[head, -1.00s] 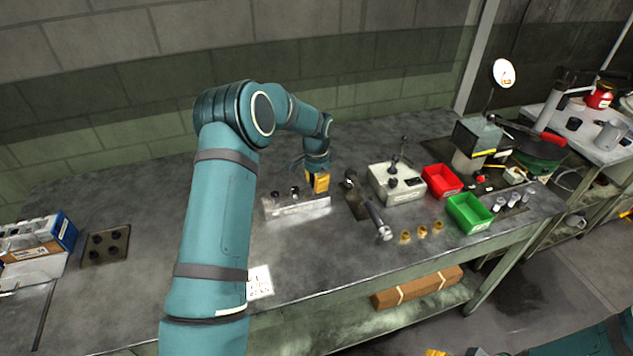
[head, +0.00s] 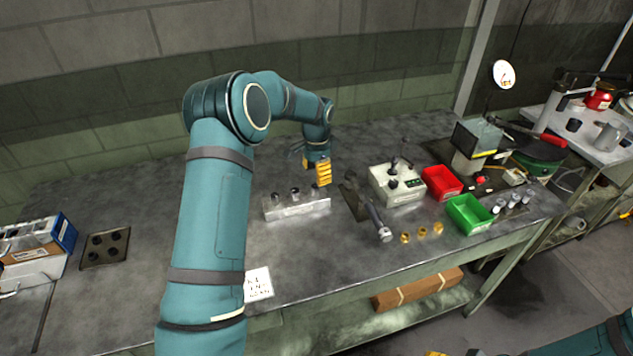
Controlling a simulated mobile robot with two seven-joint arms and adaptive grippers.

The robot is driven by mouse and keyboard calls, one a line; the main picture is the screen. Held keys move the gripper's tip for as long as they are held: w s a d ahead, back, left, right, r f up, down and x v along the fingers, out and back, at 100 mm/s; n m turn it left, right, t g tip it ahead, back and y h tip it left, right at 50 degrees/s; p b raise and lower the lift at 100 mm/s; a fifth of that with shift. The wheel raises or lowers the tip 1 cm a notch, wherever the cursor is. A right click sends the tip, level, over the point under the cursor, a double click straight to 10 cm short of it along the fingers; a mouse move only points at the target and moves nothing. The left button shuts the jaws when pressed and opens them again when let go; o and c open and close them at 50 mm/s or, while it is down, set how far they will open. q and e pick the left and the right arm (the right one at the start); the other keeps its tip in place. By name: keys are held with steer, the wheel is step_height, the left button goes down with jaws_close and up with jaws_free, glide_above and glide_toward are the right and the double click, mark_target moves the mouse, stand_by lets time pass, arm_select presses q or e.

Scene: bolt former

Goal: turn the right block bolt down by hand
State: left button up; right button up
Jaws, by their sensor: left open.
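The metal block (head: 296,208) lies on the workbench below my left forearm. A dark bolt (head: 276,197) stands at its left and another bolt (head: 295,193) near its middle. The right block bolt (head: 315,189) stands at the right end, directly under my left gripper (head: 323,181). The left gripper points down with its orange fingers open, just over or beside that bolt. I cannot tell whether they touch it.
Right of the block lie a hammer-like tool (head: 378,222), a control box (head: 397,184), a red bin (head: 441,182), a green bin (head: 468,213) and several brass pieces (head: 422,232). A white paper (head: 258,284) lies in front.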

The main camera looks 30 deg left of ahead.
mark_target(316, 186)
arm_select(q)
step_height(316, 186, up, 8)
steer(key=shift+f, duration=0.2)
stand_by(0.3)
